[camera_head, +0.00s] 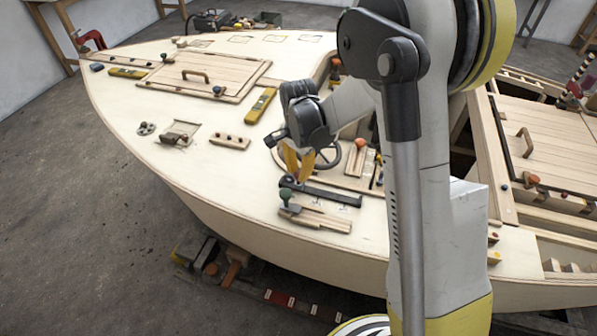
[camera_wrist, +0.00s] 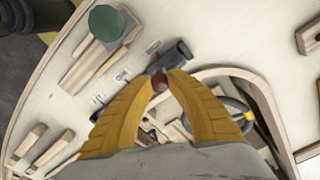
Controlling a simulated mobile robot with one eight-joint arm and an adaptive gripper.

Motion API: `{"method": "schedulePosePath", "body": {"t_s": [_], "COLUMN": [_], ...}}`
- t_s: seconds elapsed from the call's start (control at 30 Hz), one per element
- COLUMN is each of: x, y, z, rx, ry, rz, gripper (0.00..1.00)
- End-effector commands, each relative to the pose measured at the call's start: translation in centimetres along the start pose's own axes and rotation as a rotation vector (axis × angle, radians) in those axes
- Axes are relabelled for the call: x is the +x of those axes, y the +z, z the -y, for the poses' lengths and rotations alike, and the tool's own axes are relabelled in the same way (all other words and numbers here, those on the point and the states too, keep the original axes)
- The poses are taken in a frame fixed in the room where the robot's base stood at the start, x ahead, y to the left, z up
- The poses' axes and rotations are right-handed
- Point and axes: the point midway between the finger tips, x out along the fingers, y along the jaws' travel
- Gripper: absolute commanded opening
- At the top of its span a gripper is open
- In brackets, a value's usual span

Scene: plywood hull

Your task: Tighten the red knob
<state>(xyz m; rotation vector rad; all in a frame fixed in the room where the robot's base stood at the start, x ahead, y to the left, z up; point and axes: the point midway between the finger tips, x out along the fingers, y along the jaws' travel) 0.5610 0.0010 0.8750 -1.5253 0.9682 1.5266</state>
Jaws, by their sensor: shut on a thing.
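A dark red knob (camera_wrist: 160,83) shows between the two yellow fingertips in the wrist view. It sits beside the end of a dark metal bar (camera_wrist: 166,60), on the pale plywood deck. My gripper (camera_wrist: 160,78) is shut on the knob, with one finger on each side of it. In the head view my gripper (camera_head: 298,178) points down at the deck near the bar (camera_head: 335,194). The knob cannot be made out there behind the fingers.
A green knob (camera_head: 286,195) on wooden strips (camera_head: 318,219) stands close to my gripper; it also shows in the wrist view (camera_wrist: 105,23). A dark steering wheel (camera_head: 330,158) and an orange knob (camera_head: 360,143) are just to the right. Bare deck (camera_head: 240,180) lies to the left.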

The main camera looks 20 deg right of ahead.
Motion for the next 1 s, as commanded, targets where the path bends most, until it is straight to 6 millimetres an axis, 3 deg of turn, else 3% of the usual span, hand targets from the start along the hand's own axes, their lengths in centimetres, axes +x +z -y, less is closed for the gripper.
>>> {"method": "schedulePosePath", "body": {"t_s": [0.4,0.9,0.93,1.0], "x": [-0.08,-0.08,-0.08,-0.08], "y": [0.02,0.03,0.03,0.03], "z": [0.09,0.11,0.11,0.1], "rx": [0.168,0.186,0.186,0.186], "ry": [-0.001,-0.002,-0.002,-0.002], "rz": [0.001,0.001,0.001,0.001], "gripper": [0.0,0.0,0.23,0.44]}}
